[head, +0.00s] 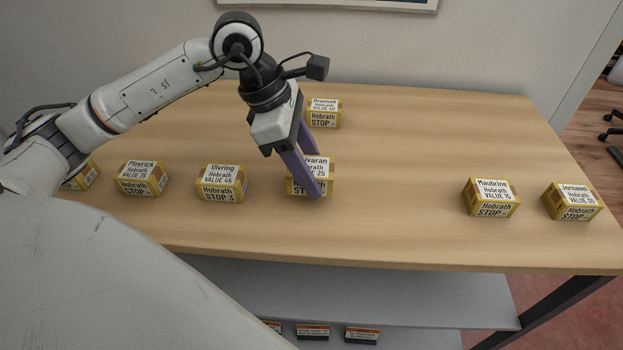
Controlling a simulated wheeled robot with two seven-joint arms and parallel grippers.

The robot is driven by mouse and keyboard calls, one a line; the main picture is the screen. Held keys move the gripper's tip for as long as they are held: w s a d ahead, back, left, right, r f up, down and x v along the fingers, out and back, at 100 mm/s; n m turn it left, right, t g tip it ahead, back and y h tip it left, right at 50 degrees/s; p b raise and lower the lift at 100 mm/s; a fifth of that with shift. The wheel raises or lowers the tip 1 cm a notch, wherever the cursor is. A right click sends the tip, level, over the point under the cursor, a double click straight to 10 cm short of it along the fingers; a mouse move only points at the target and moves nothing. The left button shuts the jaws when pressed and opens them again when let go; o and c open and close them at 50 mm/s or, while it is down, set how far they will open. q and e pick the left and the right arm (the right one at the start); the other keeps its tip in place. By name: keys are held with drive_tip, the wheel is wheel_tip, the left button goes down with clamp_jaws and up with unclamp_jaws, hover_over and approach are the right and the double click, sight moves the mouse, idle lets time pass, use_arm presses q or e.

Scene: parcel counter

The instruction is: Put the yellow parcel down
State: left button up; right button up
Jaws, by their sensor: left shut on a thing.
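A yellow parcel (328,185) with white labels, its name ending in "ivaran" and its value partly hidden, is at the middle of the wooden counter. My left gripper (316,188) reaches down from above and is shut on this parcel. Its purple fingers cover part of the labels. The parcel looks upright and at or very near the counter top; I cannot tell whether it touches. My right gripper does not show.
Similar yellow parcels stand on the counter (410,130): Ulvring (221,183), Plovrick (142,178) and one at the far left (80,176), Drennek (324,113) behind, Maubrine (491,198) and Jornavel (572,202) at right. Between the held parcel and Maubrine the counter is bare.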

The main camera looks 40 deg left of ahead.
use_arm(q)
drive_tip(key=shift+f, duration=1.6)
drive_tip(key=shift+f, duration=0.2)
drive_tip(key=o, duration=1.2)
drive_tip(key=shift+c, duration=0.2)
drive_tip(key=shift+r, duration=0.1)
drive_tip(key=shift+r, duration=0.2)
drive_tip(key=v, duration=1.2)
drive_tip(key=shift+d, duration=0.1)
